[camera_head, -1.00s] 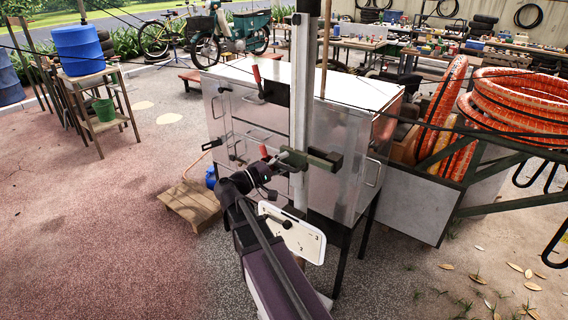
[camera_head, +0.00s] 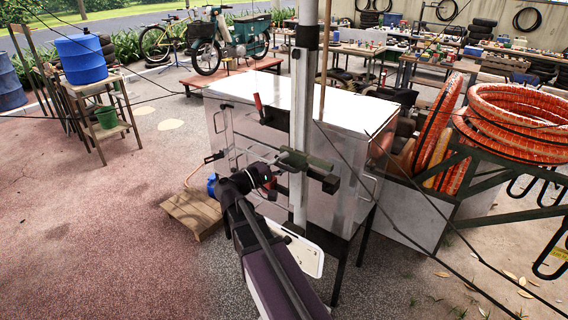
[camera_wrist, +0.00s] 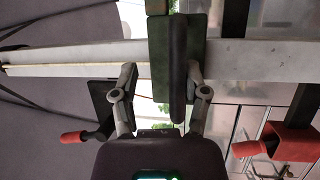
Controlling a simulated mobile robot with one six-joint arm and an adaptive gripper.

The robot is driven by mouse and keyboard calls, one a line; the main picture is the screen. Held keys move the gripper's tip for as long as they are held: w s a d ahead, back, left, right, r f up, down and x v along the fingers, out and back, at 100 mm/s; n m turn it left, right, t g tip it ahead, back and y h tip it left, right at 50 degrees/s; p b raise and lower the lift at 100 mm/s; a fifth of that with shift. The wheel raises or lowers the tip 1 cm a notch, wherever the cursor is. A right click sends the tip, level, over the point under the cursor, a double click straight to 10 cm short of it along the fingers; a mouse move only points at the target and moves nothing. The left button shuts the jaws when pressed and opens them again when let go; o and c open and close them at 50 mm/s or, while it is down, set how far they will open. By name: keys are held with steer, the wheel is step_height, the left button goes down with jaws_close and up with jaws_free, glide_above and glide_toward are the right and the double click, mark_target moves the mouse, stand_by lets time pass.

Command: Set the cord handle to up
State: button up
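A dark green bar (camera_head: 311,164) with a black part sits across a pale upright post (camera_head: 300,110); it looks like the cord handle, though I cannot be sure. In the wrist view the bar (camera_wrist: 178,75) stands across the post, which runs sideways in that picture. My gripper (camera_wrist: 162,70) has its two fingers spread around the bar's near dark part. The right finger is close to the bar, and a gap shows at the left finger. I cannot tell whether they touch. In the head view my gripper (camera_head: 282,161) is at the bar's left, its fingers partly hidden.
A silvery cabinet (camera_head: 350,115) stands behind the post. Red-handled levers show in the wrist view, one at left (camera_wrist: 75,137) and one at right (camera_wrist: 264,147). Thin dark cords cross the scene. Orange hose coils (camera_head: 515,120) are at right. Open pavement (camera_head: 100,220) is at left.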

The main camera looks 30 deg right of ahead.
step_height(320, 180, up, 18)
steer(key=p, duration=1.7)
steer(key=shift+a, duration=0.15)
steer(key=a+f+b, duration=0.2)
steer(key=a, duration=1.3)
steer(key=shift+s+a+f, duration=0.15)
steer(key=shift+a+f, duration=0.05)
steer(key=shift+f, duration=0.1)
stand_by(1.8)
stand_by(0.5)
